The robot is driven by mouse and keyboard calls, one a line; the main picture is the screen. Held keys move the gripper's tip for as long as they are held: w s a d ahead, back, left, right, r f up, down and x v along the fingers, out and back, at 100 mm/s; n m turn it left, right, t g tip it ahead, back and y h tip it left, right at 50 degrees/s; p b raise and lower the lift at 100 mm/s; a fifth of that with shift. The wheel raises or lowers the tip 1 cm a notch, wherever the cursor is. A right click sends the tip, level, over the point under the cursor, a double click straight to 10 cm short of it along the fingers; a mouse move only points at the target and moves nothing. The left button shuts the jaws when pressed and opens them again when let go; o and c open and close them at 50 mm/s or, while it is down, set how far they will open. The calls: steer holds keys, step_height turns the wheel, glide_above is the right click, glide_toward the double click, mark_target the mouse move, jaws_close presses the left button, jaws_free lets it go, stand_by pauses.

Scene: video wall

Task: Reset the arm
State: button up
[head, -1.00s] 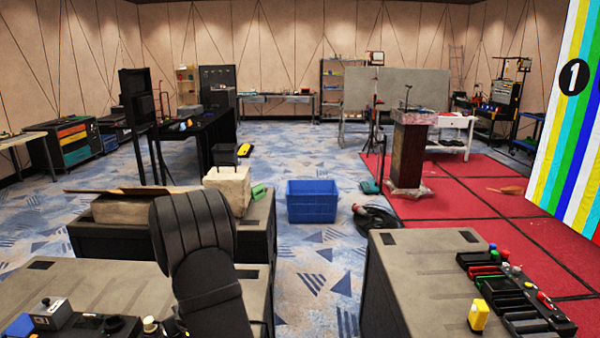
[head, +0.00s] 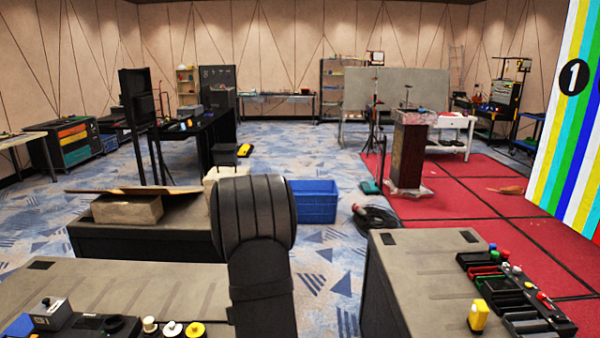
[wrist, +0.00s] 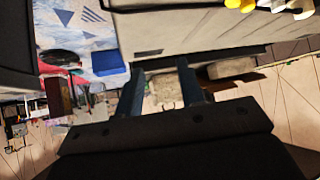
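My arm (head: 260,255) rises from the bottom edge of the head view, black and bent at a rounded joint, left of the middle. It hides part of the cream block (head: 212,180) and the edge of the case behind it. My gripper (wrist: 160,66) does not show in the head view. In the wrist view, its two dark fingers stand well apart with nothing held between them. The room appears upside down there, with a pale block far behind the gap.
A grey case (head: 150,285) with knobs stands front left, and another case (head: 410,280) with tool trays front right. A blue crate (head: 313,203) stands on the floor beyond, beside a black cable coil (head: 376,219). Open carpet lies between the two front cases.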

steer(key=s+d+m+h, duration=0.1)
steer(key=d+m+h, duration=0.3)
steer(key=d, duration=1.2)
steer(key=shift+s+d+r+m+t, duration=0.3)
steer(key=shift+s+d+r+m, duration=0.05)
steer(key=shift+d+r+m, duration=0.05)
steer(key=shift+o, duration=0.5)
